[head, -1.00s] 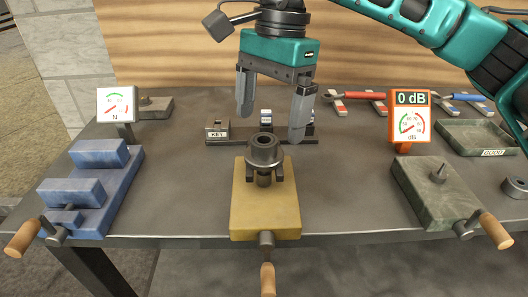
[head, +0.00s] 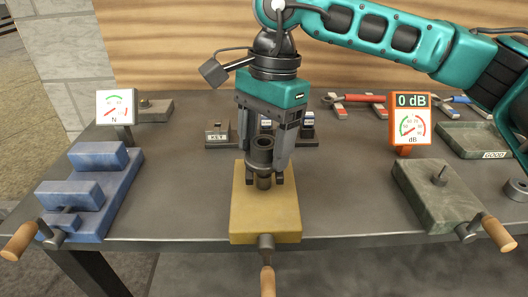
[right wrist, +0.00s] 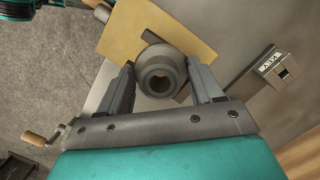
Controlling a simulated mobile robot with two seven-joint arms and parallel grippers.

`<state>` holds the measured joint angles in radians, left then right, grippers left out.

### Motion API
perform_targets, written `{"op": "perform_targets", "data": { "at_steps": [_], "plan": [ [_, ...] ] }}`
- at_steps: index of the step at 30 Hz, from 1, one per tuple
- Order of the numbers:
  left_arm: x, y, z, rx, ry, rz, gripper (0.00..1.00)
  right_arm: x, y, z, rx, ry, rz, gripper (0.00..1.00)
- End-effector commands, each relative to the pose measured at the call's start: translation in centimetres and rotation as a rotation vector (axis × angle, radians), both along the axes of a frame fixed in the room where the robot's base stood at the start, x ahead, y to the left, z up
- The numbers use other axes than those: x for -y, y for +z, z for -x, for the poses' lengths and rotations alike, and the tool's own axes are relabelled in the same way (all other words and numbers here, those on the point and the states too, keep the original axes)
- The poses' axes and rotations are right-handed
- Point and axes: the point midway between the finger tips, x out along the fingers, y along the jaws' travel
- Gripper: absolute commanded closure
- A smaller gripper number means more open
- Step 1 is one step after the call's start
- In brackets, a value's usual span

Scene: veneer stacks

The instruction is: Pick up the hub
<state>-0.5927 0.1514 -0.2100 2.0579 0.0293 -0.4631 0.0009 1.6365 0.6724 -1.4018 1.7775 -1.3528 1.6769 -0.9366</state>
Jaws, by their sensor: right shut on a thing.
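The hub (head: 262,152) is a dark grey round part with a hole in its top, at the yellow block fixture (head: 265,215) in the middle of the table. My right gripper (head: 266,168) has come down from above and is shut on the hub, one finger on each side. In the right wrist view the hub (right wrist: 161,72) sits between the two fingertips (right wrist: 160,80), with its bore facing the camera and the yellow fixture (right wrist: 150,32) behind it. I cannot tell whether the hub still touches its seat. My left gripper is not in view.
A blue stepped fixture (head: 90,190) with a crank stands left, and a grey-green fixture (head: 437,193) with a peg stands right. Two gauges, one marked N (head: 116,107) and one orange dB (head: 408,120), stand behind them. A dark rack (head: 222,137) lies behind the hub.

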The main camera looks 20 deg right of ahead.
Motion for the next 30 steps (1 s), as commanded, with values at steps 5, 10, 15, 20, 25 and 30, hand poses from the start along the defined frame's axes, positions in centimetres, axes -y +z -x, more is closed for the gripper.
{"op": "perform_targets", "data": {
  "at_steps": [5,10,15,20,25,30],
  "plan": [
    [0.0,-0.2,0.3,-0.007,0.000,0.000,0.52,0.0,0.0,0.0,0.000,0.000,0.000,0.56],
    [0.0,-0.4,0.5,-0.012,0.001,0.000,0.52,0.0,0.0,0.0,0.000,0.000,0.000,0.72],
    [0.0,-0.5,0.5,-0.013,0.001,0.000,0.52,0.0,0.1,0.0,0.001,0.000,0.000,0.73],
    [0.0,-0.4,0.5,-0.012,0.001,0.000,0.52,0.0,0.4,0.0,0.003,0.000,-0.001,0.73],
    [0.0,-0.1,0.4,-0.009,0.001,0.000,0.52,0.0,2.1,-0.1,0.002,0.000,-0.002,0.73],
    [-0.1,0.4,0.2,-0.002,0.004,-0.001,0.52,-0.1,5.7,-0.1,0.005,0.001,-0.003,0.73]
  ]
}}
